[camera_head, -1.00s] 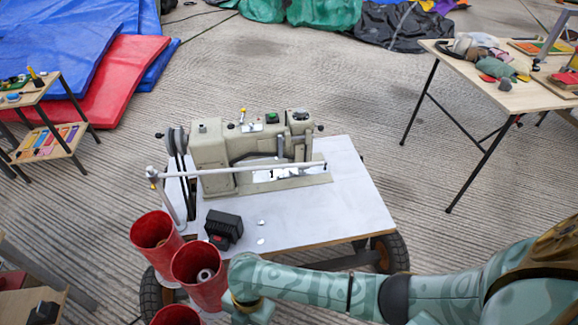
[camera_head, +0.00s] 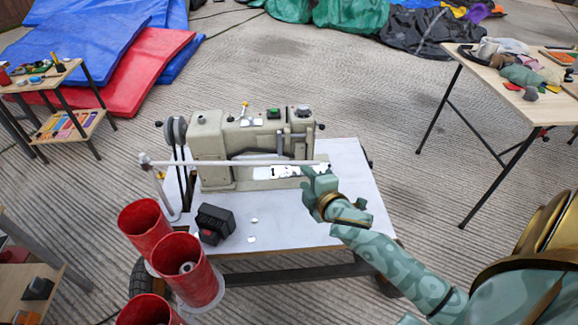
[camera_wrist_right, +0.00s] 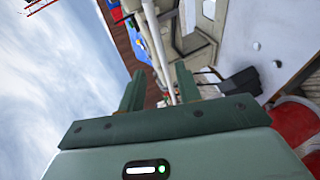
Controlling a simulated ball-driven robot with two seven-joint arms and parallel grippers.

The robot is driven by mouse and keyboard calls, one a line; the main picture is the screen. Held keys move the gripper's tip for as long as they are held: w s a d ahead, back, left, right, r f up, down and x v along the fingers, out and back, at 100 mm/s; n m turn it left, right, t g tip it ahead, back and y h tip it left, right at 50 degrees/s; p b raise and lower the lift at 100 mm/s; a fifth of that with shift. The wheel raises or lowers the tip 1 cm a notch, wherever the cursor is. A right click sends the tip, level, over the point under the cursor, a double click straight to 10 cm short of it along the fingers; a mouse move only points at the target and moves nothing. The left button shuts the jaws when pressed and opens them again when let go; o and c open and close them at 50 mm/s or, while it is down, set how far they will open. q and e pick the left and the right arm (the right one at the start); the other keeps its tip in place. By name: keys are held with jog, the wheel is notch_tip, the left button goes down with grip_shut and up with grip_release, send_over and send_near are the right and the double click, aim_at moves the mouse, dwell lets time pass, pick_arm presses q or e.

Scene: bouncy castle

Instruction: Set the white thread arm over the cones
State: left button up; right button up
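The white thread arm (camera_head: 240,163) is a thin rod. It lies level across the front of the sewing machine, from a pivot post at the left of the white table. Three red cones (camera_head: 143,228) stand at the lower left, away from the rod. My right gripper (camera_head: 316,178) is at the rod's right, free end. In the right wrist view the thread arm (camera_wrist_right: 155,40) runs between the two spread fingers of my right gripper (camera_wrist_right: 158,74); whether they touch it I cannot tell. My left gripper is not in view.
The beige sewing machine (camera_head: 210,135) stands just behind the rod. A small black box (camera_head: 215,222) sits on the white table (camera_head: 300,228) between the cones and my right arm. A wooden side table (camera_head: 490,90) with loose items stands at the right.

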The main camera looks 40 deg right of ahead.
aim_at(291, 162)
jog(key=b+x, duration=0.4)
jog(key=x, duration=0.6)
jog(key=shift+w+f, duration=0.2)
jog(key=shift+w, duration=0.05)
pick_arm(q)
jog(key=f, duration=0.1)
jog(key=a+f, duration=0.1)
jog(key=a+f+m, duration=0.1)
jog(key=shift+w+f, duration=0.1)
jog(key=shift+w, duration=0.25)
pick_arm(e)
jog(key=shift+r, duration=0.1)
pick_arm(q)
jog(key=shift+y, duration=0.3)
pick_arm(e)
grip_shut()
